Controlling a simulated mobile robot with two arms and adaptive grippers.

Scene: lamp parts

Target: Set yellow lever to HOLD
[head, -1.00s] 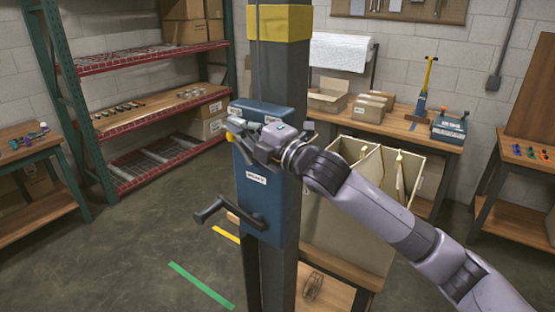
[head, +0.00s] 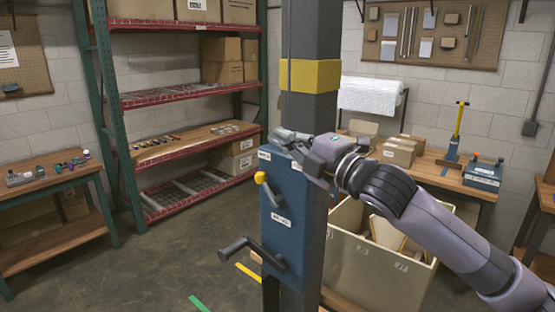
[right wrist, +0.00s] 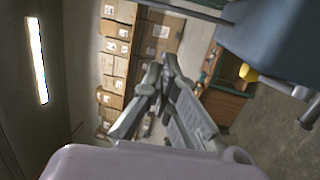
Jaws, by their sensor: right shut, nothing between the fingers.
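The yellow lever (head: 260,177) has a yellow knob on a grey arm and sits on the front of a blue box fixed to a dark post. Its arm leans up and to the left, with the knob just below the upper left label; I cannot read the labels. The knob also shows at the right of the right wrist view (right wrist: 247,72). My right gripper (head: 282,134) is at the box's top edge, above the lever and apart from it. Its fingers (right wrist: 158,68) are shut and empty. My left gripper is not in view.
A black crank handle (head: 252,251) sticks out from the lower part of the blue box (head: 290,235). A large cream bin (head: 375,265) stands close behind the post on the right. Red-edged shelves (head: 180,150) stand at the left, with open floor in front.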

